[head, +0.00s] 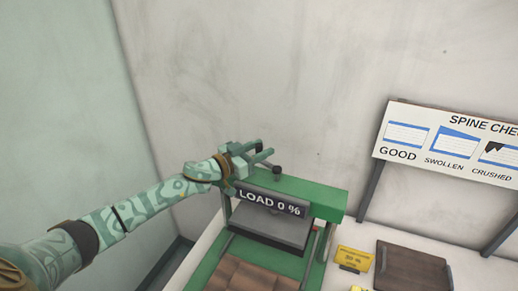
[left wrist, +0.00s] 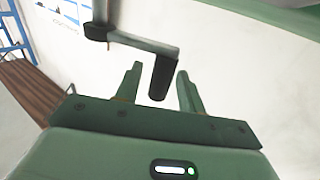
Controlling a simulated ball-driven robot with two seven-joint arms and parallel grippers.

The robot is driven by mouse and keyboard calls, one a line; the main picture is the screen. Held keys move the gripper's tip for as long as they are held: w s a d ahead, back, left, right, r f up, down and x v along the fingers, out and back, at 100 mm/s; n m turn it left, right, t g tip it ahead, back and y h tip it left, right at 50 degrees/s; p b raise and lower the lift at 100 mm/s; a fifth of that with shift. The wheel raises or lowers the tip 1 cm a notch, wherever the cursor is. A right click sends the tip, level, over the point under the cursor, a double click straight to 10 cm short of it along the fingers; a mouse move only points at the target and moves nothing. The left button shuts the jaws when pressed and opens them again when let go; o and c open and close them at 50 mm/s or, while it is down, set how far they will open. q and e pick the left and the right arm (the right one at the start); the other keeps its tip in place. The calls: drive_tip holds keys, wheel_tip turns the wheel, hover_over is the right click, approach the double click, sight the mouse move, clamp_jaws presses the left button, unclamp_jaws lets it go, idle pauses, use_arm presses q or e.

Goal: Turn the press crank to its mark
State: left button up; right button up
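The green press (head: 300,192) stands against the wall in the head view, with a dark sign on it reading "LOAD 0 %" (head: 270,203). My left gripper (head: 266,149) is above the press top, close to a dark knob (head: 277,170). In the left wrist view the press crank shows as a grey arm (left wrist: 145,43) from a vertical shaft, with a black handle (left wrist: 160,80) hanging from its end. The handle lies between the two green fingers of my left gripper (left wrist: 160,69), with visible gaps on both sides. The gripper is open. My right gripper is not in view.
A small yellow sign (head: 353,259) with blurred text stands right of the press, beside a brown tray (head: 413,268). Brown panels (head: 245,275) lie in front of the press. A spine chart board (head: 450,142) stands on posts at the right. Walls close in behind and left.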

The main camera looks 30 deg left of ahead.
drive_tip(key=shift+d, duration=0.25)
